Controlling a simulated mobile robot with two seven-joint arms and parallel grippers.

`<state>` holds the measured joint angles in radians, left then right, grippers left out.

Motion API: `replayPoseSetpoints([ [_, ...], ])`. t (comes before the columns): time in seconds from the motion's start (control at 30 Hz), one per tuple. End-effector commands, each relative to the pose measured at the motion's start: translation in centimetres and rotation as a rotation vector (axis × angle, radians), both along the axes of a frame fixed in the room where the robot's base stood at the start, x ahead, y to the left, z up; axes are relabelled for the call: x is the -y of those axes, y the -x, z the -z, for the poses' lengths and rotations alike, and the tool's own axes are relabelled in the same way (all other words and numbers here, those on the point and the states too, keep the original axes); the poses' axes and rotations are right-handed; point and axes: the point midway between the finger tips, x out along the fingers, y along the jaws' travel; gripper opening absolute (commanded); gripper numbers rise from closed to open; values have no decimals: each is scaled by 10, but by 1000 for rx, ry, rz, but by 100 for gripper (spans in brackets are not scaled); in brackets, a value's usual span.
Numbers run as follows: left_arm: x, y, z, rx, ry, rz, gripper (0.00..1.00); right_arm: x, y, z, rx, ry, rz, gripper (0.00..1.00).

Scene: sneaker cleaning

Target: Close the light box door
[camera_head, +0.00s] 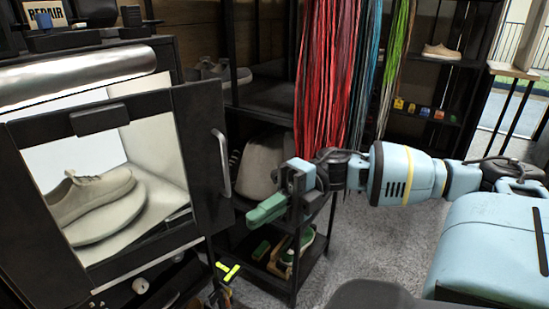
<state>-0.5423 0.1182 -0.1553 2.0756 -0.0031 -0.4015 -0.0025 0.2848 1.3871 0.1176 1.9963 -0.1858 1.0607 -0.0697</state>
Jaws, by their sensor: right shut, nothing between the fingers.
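The light box (70,262) stands at the left, with a dark frame and a bright white inside. A pale sneaker (92,196) rests on a round turntable (110,222) inside. My right gripper (262,211) has green fingers, shut and empty. It appears just right of and below the handle; I see no clear contact. My left gripper is not in view.
A dark rack (297,262) with shoes and green items stands below and behind my right gripper. Red, blue and green laces (330,75) hang behind. A metal roll (80,75) lies above the opening. Grey floor (375,255) is free at right of the rack.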

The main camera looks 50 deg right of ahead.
Motion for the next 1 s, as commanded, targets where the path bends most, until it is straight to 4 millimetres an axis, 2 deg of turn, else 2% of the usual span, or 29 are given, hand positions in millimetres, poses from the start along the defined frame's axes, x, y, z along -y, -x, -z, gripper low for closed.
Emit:
replayPoseSetpoints([
  [0.3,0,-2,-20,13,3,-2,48,-20,28,-6,-1,-4,-2,0],
  [0.5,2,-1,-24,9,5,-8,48,-33,45,-7,0,-3,-2,0],
  [0.87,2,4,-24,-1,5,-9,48,-38,51,-6,0,-2,4,0],
  [1.0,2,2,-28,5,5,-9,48,-41,47,2,16,-24,80,0],
])
